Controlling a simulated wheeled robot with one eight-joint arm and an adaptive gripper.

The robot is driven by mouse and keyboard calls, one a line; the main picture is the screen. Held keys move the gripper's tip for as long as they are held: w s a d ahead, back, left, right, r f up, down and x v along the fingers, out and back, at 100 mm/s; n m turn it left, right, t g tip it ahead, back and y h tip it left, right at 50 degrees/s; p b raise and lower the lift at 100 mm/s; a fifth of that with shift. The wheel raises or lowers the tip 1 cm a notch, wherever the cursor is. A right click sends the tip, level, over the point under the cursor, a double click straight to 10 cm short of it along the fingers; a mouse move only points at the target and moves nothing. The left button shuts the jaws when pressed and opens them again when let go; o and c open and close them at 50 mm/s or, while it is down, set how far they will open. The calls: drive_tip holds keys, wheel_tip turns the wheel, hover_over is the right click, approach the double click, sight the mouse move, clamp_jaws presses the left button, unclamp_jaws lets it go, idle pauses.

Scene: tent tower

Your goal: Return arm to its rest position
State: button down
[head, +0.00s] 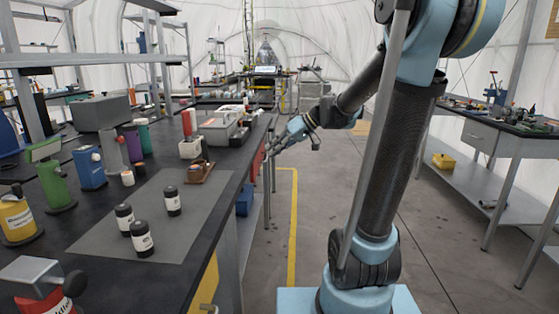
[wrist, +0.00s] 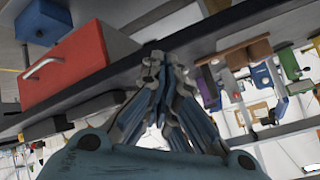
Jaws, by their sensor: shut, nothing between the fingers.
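My gripper (head: 272,146) is at the end of my raised arm in the head view, out over the aisle beside the right edge of the long dark workbench (head: 75,240). In the wrist view my gripper (wrist: 155,62) has its fingers together with nothing between them. The arm reaches forward from its base at the lower right. The gripper appears apart from the bench, though its exact gap to the bench edge is hard to tell.
Three dark bottles (head: 142,238) stand on a grey mat (head: 100,237) on the bench. A red drawer box (wrist: 70,65) shows close to the gripper in the wrist view. The aisle floor (head: 270,245) is clear. A side table (head: 480,132) stands at right.

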drive_tip(key=s+d+f+m+h, duration=0.4)
drive_tip(key=s+d+f, duration=0.4)
drive_tip(key=s+d, duration=0.2)
drive_tip(key=s+d+f+m+h, duration=0.4)
drive_tip(key=s+d+f+h, duration=0.2)
drive_tip(key=s+d+f, duration=0.3)
drive_tip(key=s+d, duration=0.2)
drive_tip(key=s, duration=0.2)
drive_tip(key=shift+s+f, duration=0.3)
drive_tip(key=shift+s, duration=0.05)
